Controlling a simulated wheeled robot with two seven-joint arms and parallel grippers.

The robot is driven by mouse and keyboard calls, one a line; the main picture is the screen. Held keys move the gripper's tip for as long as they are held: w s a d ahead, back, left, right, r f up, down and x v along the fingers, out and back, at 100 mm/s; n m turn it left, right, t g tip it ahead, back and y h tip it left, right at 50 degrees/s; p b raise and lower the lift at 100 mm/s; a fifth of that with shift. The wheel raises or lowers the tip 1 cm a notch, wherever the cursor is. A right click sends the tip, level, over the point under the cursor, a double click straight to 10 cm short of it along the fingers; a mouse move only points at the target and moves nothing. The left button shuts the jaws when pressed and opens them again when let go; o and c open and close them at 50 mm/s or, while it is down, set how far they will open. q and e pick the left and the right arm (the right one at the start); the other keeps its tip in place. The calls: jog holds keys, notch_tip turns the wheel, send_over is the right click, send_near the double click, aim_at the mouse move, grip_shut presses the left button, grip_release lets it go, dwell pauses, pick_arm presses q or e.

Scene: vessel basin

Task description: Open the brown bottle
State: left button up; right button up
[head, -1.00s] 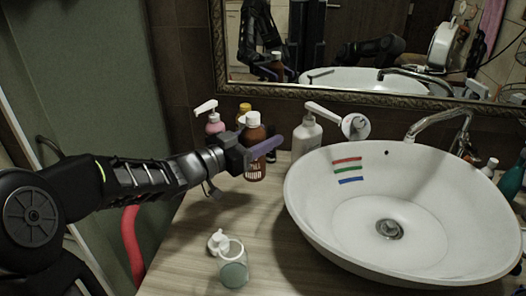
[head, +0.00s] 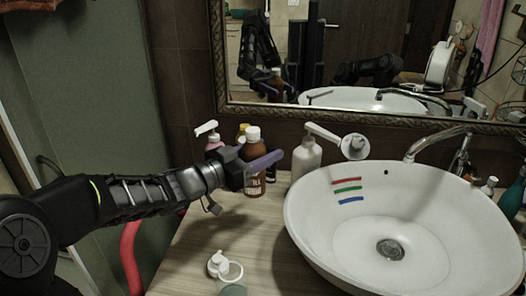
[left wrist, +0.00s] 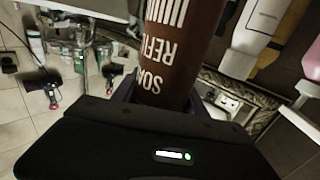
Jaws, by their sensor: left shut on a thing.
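The brown bottle (head: 255,185) stands upright at the back of the counter, left of the basin. Its white cap (head: 253,134) is on. My left gripper (head: 263,162) comes in from the left and is shut around the bottle's body, below the cap. The finger in front hides part of the label. In the left wrist view the brown bottle (left wrist: 180,45), with white lettering, sits between the fingers; its cap is out of that view. I cannot tell whether its base touches the counter. My right gripper is not in view.
A pink pump bottle (head: 213,143) and a yellow-capped bottle stand close behind the gripper. A white pump bottle (head: 306,158) stands to the right, beside the basin (head: 330,245). A clear dispenser (head: 231,271) is at the front. The counter between is clear. A framed mirror hangs behind.

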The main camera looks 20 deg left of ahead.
pick_arm(q)
grip_shut()
dwell(0.5)
